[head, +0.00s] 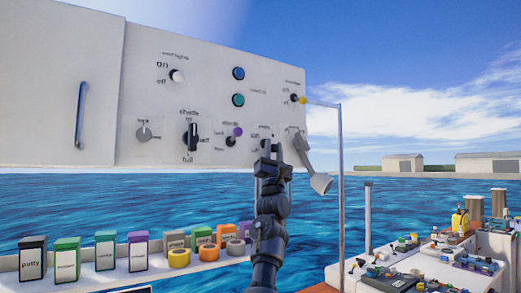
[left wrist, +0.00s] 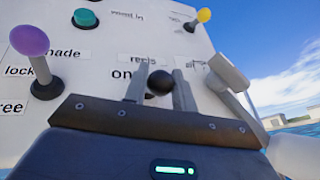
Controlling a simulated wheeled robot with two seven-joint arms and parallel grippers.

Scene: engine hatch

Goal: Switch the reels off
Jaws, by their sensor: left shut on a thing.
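The reels switch is a small lever with a round black knob (left wrist: 159,83), on the white panel (head: 215,75) below a "reels" label (left wrist: 143,58). The word "on" (left wrist: 120,74) shows to its left in the left wrist view. My left gripper (head: 268,150) is raised to the panel's lower right part and largely covers this switch in the head view. In the left wrist view its two grey fingers (left wrist: 160,88) stand on either side of the black knob, shut on it. The lever's base and exact tilt are hidden. My right gripper is not in view.
A purple-knobbed lever (left wrist: 30,42) is left of the reels switch. A grey handle (head: 312,170) hangs close on the right. A yellow-knobbed lever (head: 299,99) and a teal button (head: 238,100) sit above. Boxes and tape rolls (head: 179,257) line a shelf below.

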